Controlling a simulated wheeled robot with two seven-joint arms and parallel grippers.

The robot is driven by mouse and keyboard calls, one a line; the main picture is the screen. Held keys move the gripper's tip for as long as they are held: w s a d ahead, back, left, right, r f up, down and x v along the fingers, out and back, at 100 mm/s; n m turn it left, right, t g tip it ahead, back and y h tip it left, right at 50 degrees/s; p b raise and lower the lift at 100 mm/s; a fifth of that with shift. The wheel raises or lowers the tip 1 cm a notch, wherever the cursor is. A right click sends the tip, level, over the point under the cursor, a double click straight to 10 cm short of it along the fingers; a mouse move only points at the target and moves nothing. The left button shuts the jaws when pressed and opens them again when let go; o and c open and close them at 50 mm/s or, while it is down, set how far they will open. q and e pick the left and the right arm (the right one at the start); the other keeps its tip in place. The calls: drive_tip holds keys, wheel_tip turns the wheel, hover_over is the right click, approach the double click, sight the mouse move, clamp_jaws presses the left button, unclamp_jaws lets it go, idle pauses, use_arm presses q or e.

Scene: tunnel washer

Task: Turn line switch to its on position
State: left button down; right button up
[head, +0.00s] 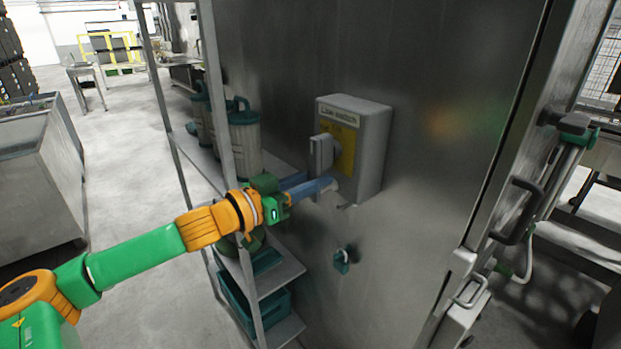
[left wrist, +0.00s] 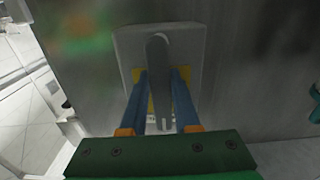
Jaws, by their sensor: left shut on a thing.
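The line switch (head: 369,153) is a grey box with a yellow plate, labelled "Line switch", on the metal wall. Its grey handle (head: 321,152) stands out from the front; in the left wrist view the handle (left wrist: 160,80) runs along the picture's middle between my two blue fingers. My left gripper (head: 320,187) reaches in from the left at the lower part of the box. In the left wrist view my left gripper (left wrist: 161,92) has a finger on each side of the handle and is shut on it. My right gripper is not in view.
A shelf rack (head: 283,275) with teal-lidded canisters (head: 244,140) and a teal crate (head: 262,309) stands left of the switch, close to my left arm. A small teal padlock (head: 341,263) hangs below the box. A door with a black handle (head: 516,211) is at right.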

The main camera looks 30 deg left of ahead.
use_arm(q)
drive_tip(key=shift+a+r+m, duration=0.15)
drive_tip(key=shift+r+m, duration=0.15)
drive_tip(key=shift+r, duration=0.05)
drive_tip(key=c, duration=1)
unclamp_jaws()
drive_tip(key=shift+c, duration=0.2)
drive_tip(key=o, duration=0.4)
drive_tip(key=shift+w+f, duration=0.1)
drive_tip(key=shift+w, duration=0.05)
drive_tip(key=shift+w+f, duration=0.2)
drive_tip(key=shift+w, duration=0.05)
drive_tip(key=shift+s, duration=0.1)
